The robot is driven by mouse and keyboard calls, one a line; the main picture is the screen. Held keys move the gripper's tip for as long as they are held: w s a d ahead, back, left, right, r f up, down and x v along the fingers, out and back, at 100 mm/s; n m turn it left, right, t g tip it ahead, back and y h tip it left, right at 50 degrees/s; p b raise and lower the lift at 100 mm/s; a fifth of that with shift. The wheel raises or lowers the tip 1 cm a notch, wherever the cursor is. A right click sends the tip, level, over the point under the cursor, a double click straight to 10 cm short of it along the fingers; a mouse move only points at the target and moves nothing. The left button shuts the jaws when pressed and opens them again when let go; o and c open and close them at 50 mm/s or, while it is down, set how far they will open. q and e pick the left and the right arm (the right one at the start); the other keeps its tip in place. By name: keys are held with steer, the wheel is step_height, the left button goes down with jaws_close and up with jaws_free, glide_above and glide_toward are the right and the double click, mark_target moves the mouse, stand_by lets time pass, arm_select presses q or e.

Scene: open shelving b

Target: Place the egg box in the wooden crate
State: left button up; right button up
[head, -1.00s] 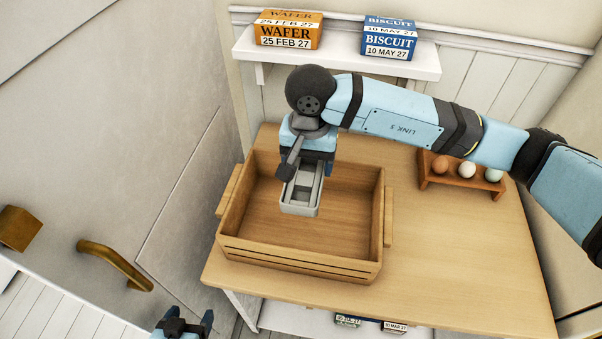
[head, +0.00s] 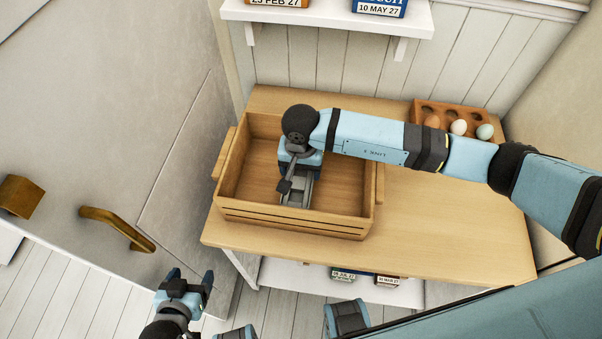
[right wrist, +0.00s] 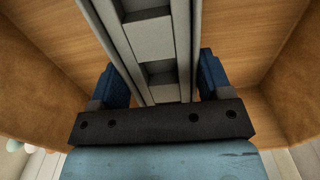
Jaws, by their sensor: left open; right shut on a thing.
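The egg box (head: 298,197) is a narrow grey tray with compartments. My right gripper (head: 299,174) reaches down over the crate and is shut on the egg box. In the right wrist view the egg box (right wrist: 152,40) runs between the two blue fingers, with the crate's wooden floor (right wrist: 235,30) below. I cannot tell whether the box touches the floor. My left gripper (head: 190,278) is open and empty, low at the left, in front of the table and away from the crate.
The table (head: 450,220) is clear to the right of the crate. A wooden egg rack (head: 458,112) with 3 visible eggs stands at the back right. A white shelf (head: 330,18) with packets hangs above. A lower shelf (head: 310,275) holds more packets. A brass handle (head: 118,227) is at the left.

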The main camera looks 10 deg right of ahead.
mark_target(301, 175)
steer(key=shift+f, duration=1.6)
steer(key=shift+f, duration=0.1)
steer(key=shift+f, duration=0.15)
steer(key=o, duration=0.9)
steer(key=shift+r, duration=0.25)
steer(key=shift+r, duration=0.2)
steer(key=shift+r+b, duration=0.6)
steer(key=shift+r, duration=5.25)
